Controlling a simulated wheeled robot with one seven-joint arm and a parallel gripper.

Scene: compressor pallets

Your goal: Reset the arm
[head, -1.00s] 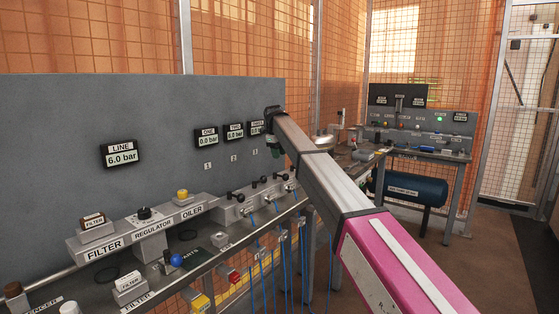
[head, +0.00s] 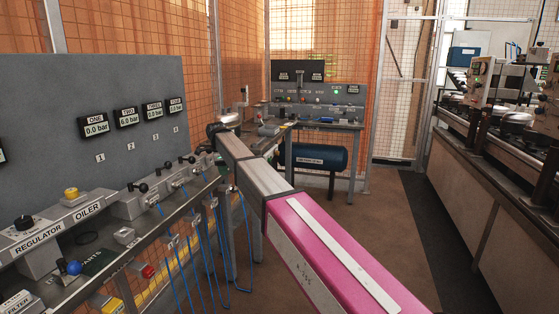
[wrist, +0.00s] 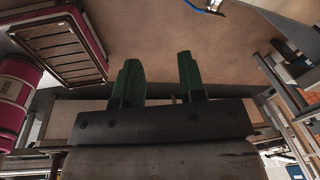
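My arm reaches forward from the lower right of the head view, with a pink link (head: 335,260) and a grey link (head: 258,175). Its dark end (head: 218,130) is beside the right edge of the grey panel; the fingers cannot be made out there. In the wrist view my gripper (wrist: 158,62) has two green fingers set apart with nothing between them. Brown floor shows beyond them.
At left, a bench carries a regulator (head: 24,224), an oiler (head: 84,212) and small levers, with blue hoses (head: 203,265) hanging down. Gauge TWO (head: 128,116) reads 6.0 bar. A long counter (head: 480,220) stands right; brown floor between is open.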

